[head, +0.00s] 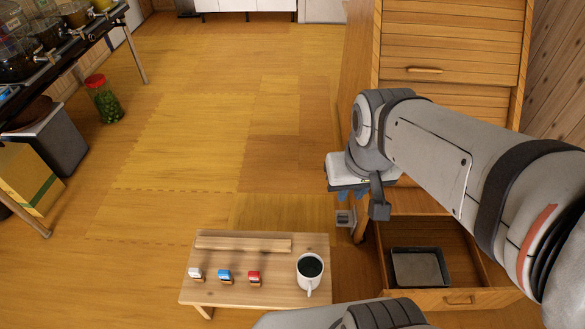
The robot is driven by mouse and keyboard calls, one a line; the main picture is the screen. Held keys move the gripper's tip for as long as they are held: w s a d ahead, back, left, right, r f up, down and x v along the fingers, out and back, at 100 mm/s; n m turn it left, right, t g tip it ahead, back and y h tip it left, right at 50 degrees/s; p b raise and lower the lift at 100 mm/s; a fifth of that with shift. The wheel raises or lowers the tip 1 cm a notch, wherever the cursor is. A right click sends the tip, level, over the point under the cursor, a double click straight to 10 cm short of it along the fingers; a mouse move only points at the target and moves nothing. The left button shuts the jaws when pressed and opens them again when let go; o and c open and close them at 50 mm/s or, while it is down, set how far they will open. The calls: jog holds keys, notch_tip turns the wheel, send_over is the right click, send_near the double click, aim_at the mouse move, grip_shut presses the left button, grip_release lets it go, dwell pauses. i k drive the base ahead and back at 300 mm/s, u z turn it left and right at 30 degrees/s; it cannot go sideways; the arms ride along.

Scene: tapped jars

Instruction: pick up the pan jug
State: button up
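I cannot make out anything that is clearly a pan jug. A dark, shallow rectangular pan (420,266) lies in the open bottom drawer (459,298) of the wooden cabinet at the right. A white mug (310,284) with dark contents stands on the low wooden table, its handle toward the front. My gripper (343,193) hangs in front of the cabinet, above and left of the drawer and beyond the low table. Blue tips show beneath its pale body. It is apart from the pan and the mug, and its opening is not clear.
The low table (228,296) also holds a wooden bar (243,244) and three small blocks. A dark rack (70,50) with several tapped jars stands at the upper left. A red-lidded green jar (103,101) stands on the floor beside it. The middle floor is clear.

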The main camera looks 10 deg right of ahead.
aim_at(310, 265)
jog(key=u, duration=0.2)
jog(key=k, duration=1.25)
jog(key=z, duration=0.6)
jog(key=i, duration=1.2)
jog(key=z, duration=0.85)
jog(key=k, duration=1.25)
